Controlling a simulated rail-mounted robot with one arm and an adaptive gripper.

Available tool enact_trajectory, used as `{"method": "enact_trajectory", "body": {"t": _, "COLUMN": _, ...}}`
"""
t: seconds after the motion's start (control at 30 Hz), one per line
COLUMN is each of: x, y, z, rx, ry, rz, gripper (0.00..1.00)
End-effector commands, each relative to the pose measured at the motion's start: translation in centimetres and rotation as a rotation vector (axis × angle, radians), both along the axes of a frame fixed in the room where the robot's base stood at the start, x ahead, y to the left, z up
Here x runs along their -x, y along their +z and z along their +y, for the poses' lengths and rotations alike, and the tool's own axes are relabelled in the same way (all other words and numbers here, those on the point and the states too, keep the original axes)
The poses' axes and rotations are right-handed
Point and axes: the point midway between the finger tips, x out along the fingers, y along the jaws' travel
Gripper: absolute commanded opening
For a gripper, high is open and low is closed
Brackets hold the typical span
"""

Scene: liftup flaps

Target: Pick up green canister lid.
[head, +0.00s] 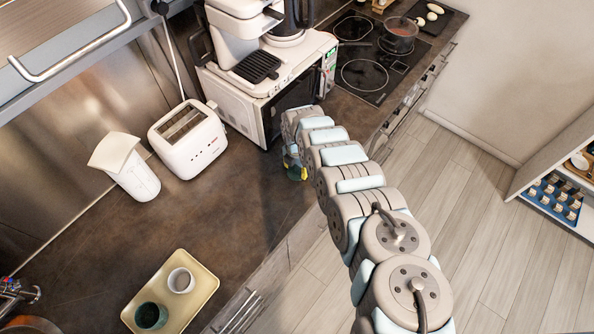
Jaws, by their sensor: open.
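I cannot make out a green canister lid clearly. A small yellow-green patch (298,173) shows at the end of my arm, low by the counter edge; I cannot tell whether it is the lid or part of something else. My gripper (292,163) is beside the front of the white microwave, over the counter. It is open, and mostly hidden behind my arm links, so its fingers and what lies between them are hard to see. A dark green cup-like vessel (151,316) stands on the tan tray (208,267), far to the lower left of my gripper.
A white cup (180,281) is also on the tray. A white toaster (188,141) and a white pitcher-like container (134,178) stand along the back wall. The microwave (238,105) carries a coffee machine. A pot (398,38) sits on the cooktop. The counter (225,205) between tray and microwave is clear.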

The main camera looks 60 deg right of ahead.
Motion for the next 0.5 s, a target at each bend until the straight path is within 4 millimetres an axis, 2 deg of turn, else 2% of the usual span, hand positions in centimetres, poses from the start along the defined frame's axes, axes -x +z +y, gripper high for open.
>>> {"method": "enact_trajectory", "body": {"t": 0.2, "x": 0.0, "y": 0.04, "z": -0.05, "rx": 0.001, "ry": 0.0, "rz": 0.0, "gripper": 0.53}}
{"method": "enact_trajectory", "body": {"t": 0.4, "x": 0.01, "y": 0.05, "z": -0.06, "rx": 0.0, "ry": 0.0, "rz": 0.0, "gripper": 0.0}}
{"method": "enact_trajectory", "body": {"t": 0.5, "x": 0.01, "y": 0.06, "z": -0.06, "rx": 0.0, "ry": 0.0, "rz": 0.0, "gripper": 0.0}}
